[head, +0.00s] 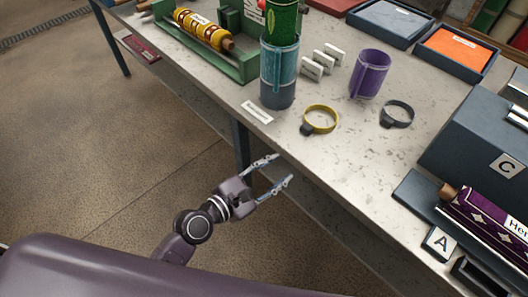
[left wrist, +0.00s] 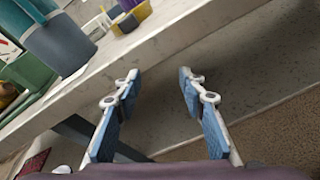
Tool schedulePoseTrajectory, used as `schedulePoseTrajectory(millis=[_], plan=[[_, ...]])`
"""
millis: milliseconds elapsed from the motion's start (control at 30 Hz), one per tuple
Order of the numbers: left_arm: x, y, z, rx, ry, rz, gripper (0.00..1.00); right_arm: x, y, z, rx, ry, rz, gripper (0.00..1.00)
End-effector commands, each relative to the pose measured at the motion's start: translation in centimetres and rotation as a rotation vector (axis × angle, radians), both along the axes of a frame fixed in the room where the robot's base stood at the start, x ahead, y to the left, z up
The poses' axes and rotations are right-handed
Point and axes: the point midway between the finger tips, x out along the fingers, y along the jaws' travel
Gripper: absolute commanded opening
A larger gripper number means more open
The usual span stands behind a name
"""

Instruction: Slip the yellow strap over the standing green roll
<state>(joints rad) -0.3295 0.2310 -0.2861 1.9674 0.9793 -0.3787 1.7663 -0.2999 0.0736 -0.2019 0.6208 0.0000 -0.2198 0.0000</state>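The yellow strap (head: 320,119), a ring with a dark buckle, lies on the table near its front edge. It also shows at the top of the left wrist view (left wrist: 141,14). The green roll (head: 282,22) stands upright in a teal and dark grey holder (head: 278,88), behind and left of the strap; its top is cut off by the frame. The holder shows at the upper left of the left wrist view (left wrist: 62,44). My left gripper (head: 282,168) is open and empty, just off the table's front edge, apart from the strap. My right gripper is not in view.
A purple cup (head: 369,74) and a grey strap (head: 397,113) stand right of the yellow strap. Small white blocks (head: 323,60) are behind it. A green rack (head: 240,66) with a yellow roll (head: 203,31) is left. A grey box (head: 466,132) is right. The table front (head: 340,170) is bare.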

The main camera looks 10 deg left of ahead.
Motion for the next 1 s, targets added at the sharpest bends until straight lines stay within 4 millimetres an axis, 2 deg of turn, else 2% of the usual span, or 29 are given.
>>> schedulePoseTrajectory(millis=[100,300,433,633,1000], plan=[[-0.4,-1.2,3.6,-0.153,0.013,-0.008,0.38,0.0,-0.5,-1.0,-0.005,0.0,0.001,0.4],[0.6,-0.8,5.5,-0.373,0.092,0.051,0.38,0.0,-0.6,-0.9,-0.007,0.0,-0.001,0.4],[1.0,-0.5,6.2,-0.466,0.124,0.076,0.38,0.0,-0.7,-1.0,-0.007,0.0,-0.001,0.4],[1.7,-0.7,6.5,-0.498,0.134,0.085,0.38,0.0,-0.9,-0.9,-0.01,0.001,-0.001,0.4],[5.0,-3.1,6.3,-0.496,0.133,0.085,0.38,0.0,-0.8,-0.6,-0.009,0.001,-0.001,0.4]])
